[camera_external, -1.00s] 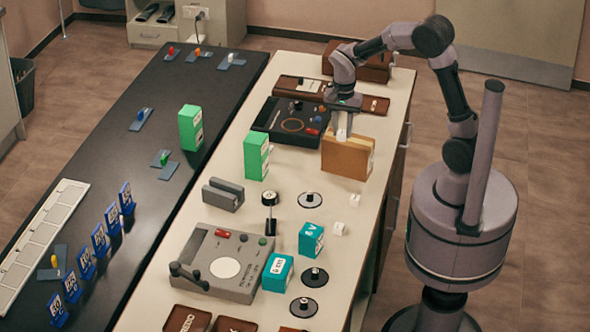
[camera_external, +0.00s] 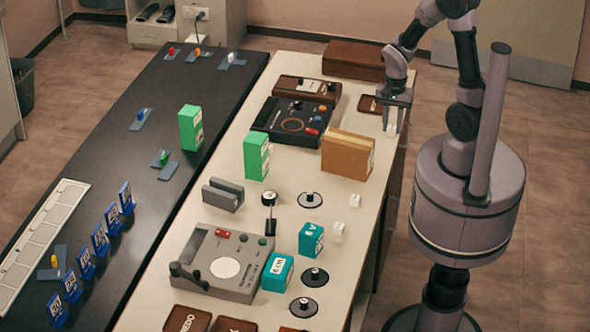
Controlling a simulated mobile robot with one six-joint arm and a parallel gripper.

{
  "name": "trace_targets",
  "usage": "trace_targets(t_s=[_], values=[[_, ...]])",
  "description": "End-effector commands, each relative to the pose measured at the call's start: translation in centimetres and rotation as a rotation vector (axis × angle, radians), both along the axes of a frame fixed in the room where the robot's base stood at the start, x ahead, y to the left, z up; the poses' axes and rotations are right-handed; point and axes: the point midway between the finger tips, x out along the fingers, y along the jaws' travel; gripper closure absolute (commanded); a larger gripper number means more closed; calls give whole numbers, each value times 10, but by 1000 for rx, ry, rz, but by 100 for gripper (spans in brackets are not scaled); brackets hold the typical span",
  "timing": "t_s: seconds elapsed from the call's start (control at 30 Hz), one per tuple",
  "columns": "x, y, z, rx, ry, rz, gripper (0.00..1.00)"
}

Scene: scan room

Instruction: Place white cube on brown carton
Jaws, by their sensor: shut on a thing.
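The brown carton (camera_external: 347,157) stands upright on the cream table, right of the green box; its top looks bare. My gripper (camera_external: 390,132) is over the table's right edge, behind and to the right of the carton and apart from it. It is shut on a small pale thing, which looks like a white cube, mostly hidden between the fingers. Two other white cubes lie on the table in front of the carton, one at the back (camera_external: 354,201) and one nearer (camera_external: 338,229).
A black panel (camera_external: 283,137) with knobs lies left of the carton. A green box (camera_external: 256,156), teal boxes (camera_external: 311,239), and a grey device (camera_external: 222,262) stand on the table. A dark brown box (camera_external: 353,60) is at the far end.

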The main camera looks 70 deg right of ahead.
Motion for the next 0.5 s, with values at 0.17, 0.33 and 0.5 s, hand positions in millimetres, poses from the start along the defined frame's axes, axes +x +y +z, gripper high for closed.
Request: trace_targets(t_s=[0.17, 0.33, 0.5], values=[[-1, 1, -32, 3, 5, 0, 100], [11, -5, -42, 1, 1, 0, 100], [61, -31, -48, 0, 0, 0, 100]])
